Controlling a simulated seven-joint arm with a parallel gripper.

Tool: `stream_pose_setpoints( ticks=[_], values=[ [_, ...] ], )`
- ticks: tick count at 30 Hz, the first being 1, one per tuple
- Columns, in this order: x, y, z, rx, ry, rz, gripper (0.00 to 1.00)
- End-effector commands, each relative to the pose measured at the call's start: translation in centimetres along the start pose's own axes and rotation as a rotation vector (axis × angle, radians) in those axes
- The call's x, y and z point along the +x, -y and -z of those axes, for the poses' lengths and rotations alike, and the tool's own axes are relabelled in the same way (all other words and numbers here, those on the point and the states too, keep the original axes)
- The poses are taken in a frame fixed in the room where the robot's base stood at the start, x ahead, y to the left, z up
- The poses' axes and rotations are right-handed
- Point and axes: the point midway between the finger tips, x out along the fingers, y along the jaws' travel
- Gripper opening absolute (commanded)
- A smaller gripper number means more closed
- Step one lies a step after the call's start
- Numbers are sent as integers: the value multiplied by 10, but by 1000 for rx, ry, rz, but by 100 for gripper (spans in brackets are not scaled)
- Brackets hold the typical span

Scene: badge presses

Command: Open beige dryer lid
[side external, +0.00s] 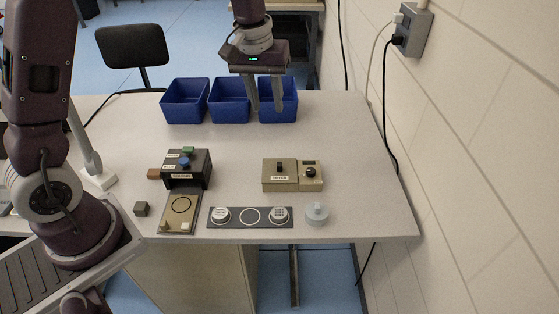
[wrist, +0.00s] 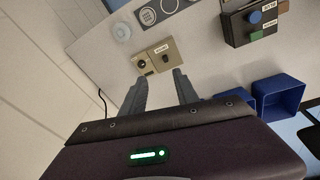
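The beige dryer (side external: 280,175) is a low box on the right part of the table, with a dark knob on its lid (side external: 279,167) and a label on its front. The lid looks shut. A smaller beige part with a round black dial (side external: 310,172) is at its right side. In the wrist view the dryer (wrist: 163,50) lies just beyond the fingertips. My gripper (side external: 265,108) is open and empty, above the table in front of the right blue bin, behind and above the dryer. Its two grey fingers (wrist: 158,78) stand apart in the wrist view.
Three blue bins (side external: 228,102) stand along the back edge. A black press (side external: 187,170) with green and blue buttons is left of the dryer. A dark strip with round pieces (side external: 236,224) and a grey round part (side external: 317,213) lie in front. A wall (side external: 470,130) bounds the right.

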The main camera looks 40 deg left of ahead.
Motion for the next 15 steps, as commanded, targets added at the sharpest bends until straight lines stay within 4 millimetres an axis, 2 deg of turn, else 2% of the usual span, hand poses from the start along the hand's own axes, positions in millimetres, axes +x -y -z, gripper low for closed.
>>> stream_pose_setpoints(
  ticks=[1, 3, 6, 9, 15],
  values=[
    [41, -2, 16, -54, 40, 27, 36],
    [90, -3, 33, -125, 72, 55, 36],
    [143, 0, 43, -196, 105, 86, 36],
    [171, 3, 46, -232, 120, 102, 36],
    [205, 6, 42, -242, 126, 107, 36]
  ],
)
